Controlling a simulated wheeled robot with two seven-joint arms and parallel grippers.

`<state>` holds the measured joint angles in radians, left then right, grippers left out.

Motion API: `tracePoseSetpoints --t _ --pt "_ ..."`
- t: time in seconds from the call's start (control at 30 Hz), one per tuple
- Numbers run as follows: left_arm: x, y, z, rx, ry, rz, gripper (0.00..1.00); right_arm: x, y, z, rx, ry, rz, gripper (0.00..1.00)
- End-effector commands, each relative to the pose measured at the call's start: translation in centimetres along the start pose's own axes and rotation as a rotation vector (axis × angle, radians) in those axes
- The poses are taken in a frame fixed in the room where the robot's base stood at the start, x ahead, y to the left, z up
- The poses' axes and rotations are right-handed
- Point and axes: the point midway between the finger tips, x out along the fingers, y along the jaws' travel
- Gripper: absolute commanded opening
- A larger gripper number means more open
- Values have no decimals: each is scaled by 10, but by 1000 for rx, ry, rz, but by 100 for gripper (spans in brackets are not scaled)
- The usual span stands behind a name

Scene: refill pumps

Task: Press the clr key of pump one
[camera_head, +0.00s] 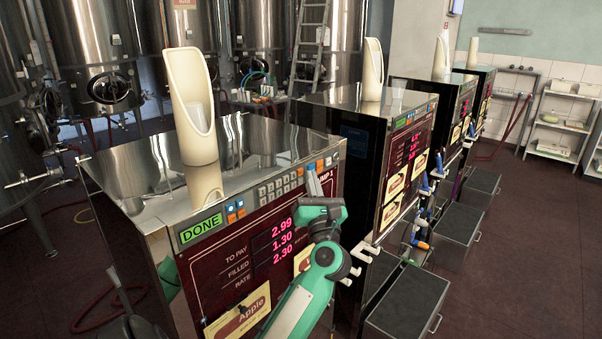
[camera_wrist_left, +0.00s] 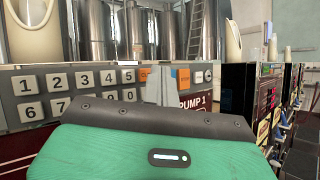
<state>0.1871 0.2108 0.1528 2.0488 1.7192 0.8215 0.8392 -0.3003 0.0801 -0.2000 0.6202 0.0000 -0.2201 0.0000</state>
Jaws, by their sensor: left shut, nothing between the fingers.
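Pump one (camera_head: 300,215) is the nearest steel cabinet, with a dark red front and "PUMP 1" lettering, partly hidden. Contact cannot be told. My right gripper is not in view.
More pumps (camera_head: 408,145) stand in a row to the right, with dark bins (camera_head: 408,301) beside them. A cream scoop-shaped part (camera_head: 190,105) rises from pump one's top. Steel tanks (camera_head: 95,45) and a ladder (camera_head: 308,45) stand behind. Open floor (camera_head: 530,250) lies at right.

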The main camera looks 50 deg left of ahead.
Motion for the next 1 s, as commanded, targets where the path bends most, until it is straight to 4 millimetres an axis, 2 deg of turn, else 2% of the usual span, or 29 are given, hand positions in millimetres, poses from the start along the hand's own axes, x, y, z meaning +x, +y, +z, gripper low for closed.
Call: tracePoseSetpoints --t 1.0 --pt "7 6 -5 0 0 0 0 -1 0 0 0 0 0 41"
